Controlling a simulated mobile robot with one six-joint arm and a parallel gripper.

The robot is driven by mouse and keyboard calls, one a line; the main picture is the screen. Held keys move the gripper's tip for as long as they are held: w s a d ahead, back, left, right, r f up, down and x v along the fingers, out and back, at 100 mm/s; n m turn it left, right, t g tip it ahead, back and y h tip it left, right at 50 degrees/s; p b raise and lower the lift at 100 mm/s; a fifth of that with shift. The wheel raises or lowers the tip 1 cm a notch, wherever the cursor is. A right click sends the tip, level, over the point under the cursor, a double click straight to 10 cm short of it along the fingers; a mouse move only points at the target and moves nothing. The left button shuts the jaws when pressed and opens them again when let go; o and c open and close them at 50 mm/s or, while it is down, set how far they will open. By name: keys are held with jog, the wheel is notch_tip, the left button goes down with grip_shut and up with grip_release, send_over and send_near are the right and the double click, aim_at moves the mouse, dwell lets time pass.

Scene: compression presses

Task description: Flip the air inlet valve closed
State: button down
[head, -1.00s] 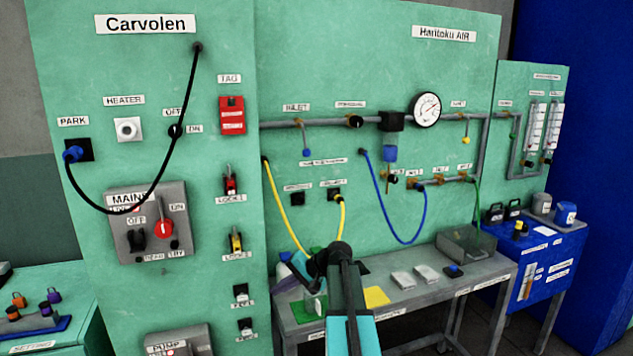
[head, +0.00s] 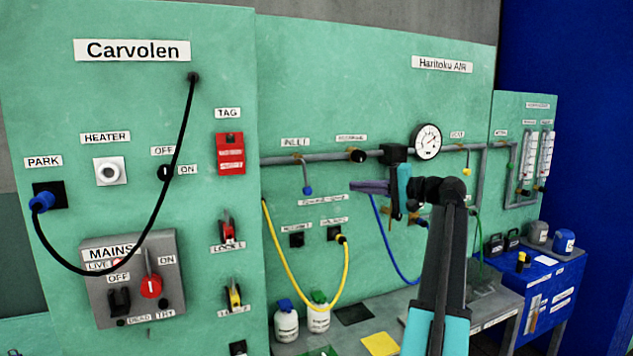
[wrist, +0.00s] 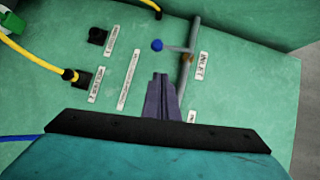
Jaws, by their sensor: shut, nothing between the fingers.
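The air inlet valve is a short lever with a blue knob (head: 307,190) under the INLET label (head: 295,142). Its lever hangs down from a brass fitting on the grey pipe, across the pipe's line. In the wrist view the blue knob (wrist: 157,45) and the INLET label (wrist: 203,66) show just beyond my fingertips. My gripper (head: 354,186) is shut and empty, pointing left toward the knob in the head view. The fingers (wrist: 160,76) appear apart from the lever in the wrist view. The exact depth gap is hard to tell.
The grey pipe (head: 275,160) runs along the green panel past a black knob (head: 356,155) to a gauge (head: 427,141). A yellow hose (head: 345,285) hangs below. White bottles (head: 287,322) stand on the bench. The panel around the lever is clear.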

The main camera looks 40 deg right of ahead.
jog(key=shift+s+d+r, duration=0.15)
jog(key=shift+r, duration=0.6)
jog(key=a+p+x, duration=0.2)
jog(key=p+x, duration=0.3)
jog(key=x, duration=0.7)
jog(key=shift+a+f, duration=0.2)
jog(key=shift+a, duration=0.1)
